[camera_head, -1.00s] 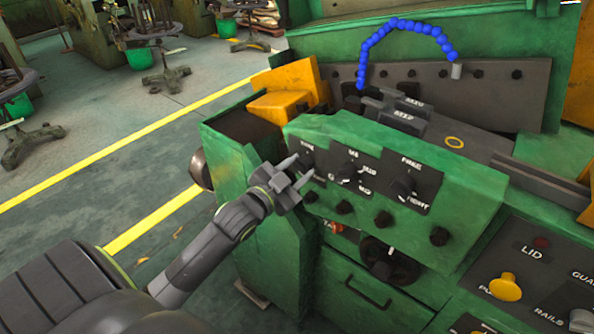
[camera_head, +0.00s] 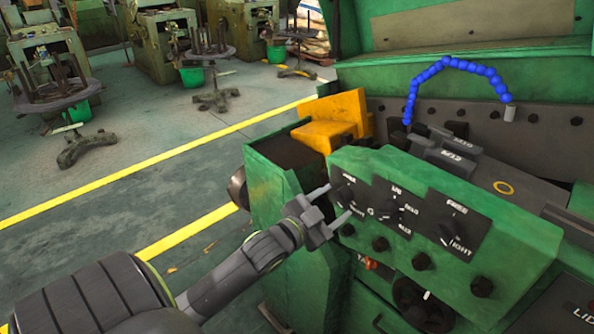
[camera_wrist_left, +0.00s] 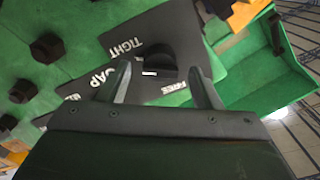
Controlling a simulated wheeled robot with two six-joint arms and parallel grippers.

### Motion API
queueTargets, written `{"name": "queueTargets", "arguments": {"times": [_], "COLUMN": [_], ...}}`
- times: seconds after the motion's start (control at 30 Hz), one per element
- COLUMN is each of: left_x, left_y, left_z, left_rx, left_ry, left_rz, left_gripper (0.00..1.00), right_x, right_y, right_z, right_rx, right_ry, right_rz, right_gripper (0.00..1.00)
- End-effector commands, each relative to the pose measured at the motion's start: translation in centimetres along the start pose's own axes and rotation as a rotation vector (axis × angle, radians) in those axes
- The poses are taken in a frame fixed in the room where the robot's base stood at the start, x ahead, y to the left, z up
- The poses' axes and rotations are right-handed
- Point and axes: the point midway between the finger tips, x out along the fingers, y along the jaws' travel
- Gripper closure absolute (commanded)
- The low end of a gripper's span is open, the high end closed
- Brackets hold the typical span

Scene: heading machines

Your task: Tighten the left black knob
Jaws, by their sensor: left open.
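The left black knob (camera_head: 345,192) is on a dark plate at the left end of the green control panel (camera_head: 440,190). In the left wrist view this black knob (camera_wrist_left: 155,63) has a white mark and sits on a plate lettered "TIGHT". My left gripper (camera_head: 340,200) is open in front of it, one finger above and one below in the head view. In the wrist view the knob lies between and beyond the fingertips (camera_wrist_left: 160,72). No contact shows. My right gripper is not in view.
Two similar black knobs, the middle one (camera_head: 388,208) and the right one (camera_head: 449,235), sit farther right. Several smaller black knobs (camera_head: 380,244) line the panel below. A yellow block (camera_head: 325,132) stands behind. The floor (camera_head: 110,235) left of the machine is open.

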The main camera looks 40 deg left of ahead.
Motion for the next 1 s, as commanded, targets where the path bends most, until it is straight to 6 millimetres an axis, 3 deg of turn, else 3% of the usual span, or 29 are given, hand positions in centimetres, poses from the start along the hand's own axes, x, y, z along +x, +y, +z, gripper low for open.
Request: {"name": "queueTargets", "arguments": {"times": [0.5, 1.0], "left_x": [-9.5, -14.1], "left_y": [0.0, 0.1], "left_z": [0.1, 0.2], "left_rx": [0.004, 0.004], "left_ry": [-0.005, -0.004], "left_rz": [0.002, 0.001], "left_gripper": [0.42, 0.42], "right_x": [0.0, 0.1], "right_y": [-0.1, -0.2], "right_z": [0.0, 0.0], "right_rx": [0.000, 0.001], "right_ry": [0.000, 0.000], "right_rz": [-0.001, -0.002], "right_gripper": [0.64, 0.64]}}
